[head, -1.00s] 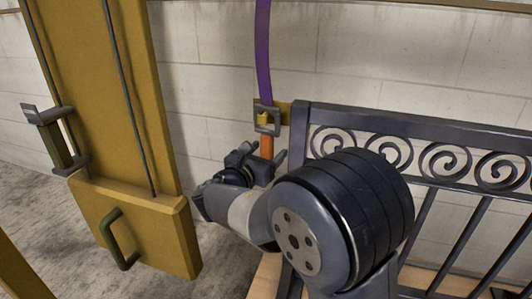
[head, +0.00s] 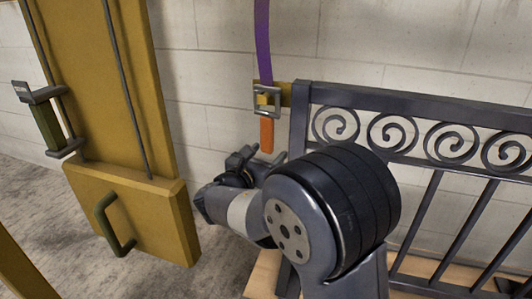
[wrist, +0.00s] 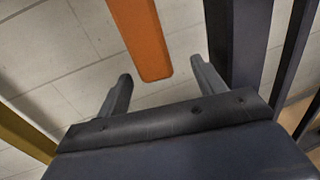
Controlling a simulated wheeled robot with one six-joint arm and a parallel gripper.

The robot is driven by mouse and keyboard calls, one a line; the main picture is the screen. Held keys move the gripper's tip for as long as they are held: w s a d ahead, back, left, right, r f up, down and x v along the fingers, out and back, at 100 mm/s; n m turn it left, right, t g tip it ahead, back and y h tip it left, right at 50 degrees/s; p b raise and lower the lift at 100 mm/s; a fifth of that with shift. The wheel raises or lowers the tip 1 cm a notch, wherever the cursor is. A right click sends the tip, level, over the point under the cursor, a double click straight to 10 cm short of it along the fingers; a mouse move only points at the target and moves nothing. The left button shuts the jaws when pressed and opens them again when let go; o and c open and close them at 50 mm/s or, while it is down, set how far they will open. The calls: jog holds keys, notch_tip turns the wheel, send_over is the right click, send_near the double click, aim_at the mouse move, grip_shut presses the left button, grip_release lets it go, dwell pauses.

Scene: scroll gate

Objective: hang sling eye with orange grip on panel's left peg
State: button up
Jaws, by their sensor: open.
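The sling is a purple strap (head: 262,45) that hangs from above and ends in a grey square metal eye (head: 276,101) with an orange grip (head: 266,135) below it. The eye hangs around a yellow peg (head: 263,99) at the top left corner of the dark metal panel (head: 299,130). My gripper (head: 263,157) is open and empty just below the grip's lower end. In the wrist view the orange grip (wrist: 142,40) hangs beyond and between the two open fingertips (wrist: 160,68), apart from them. The eye is out of that view.
A yellow gate post (head: 100,80) with dark rods, a green-and-grey bracket (head: 47,122) and a dark handle (head: 112,225) stands at the left. The panel's scrolls and bars fill the right. Bare floor (head: 60,235) lies at the lower left, and a block wall stands behind.

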jog(key=shift+f+b, duration=1.8)
jog(key=shift+f, duration=1.2)
jog(key=s+d+p+v, duration=0.1)
jog(key=v, duration=0.9)
jog(key=shift+s+d, duration=0.15)
jog(key=shift+s, duration=0.3)
jog(key=w+a+b+x, duration=0.1)
jog(key=x, duration=0.9)
jog(key=shift+w+a, duration=0.2)
jog(key=shift+w, duration=0.2)
jog(key=shift+s, duration=0.1)
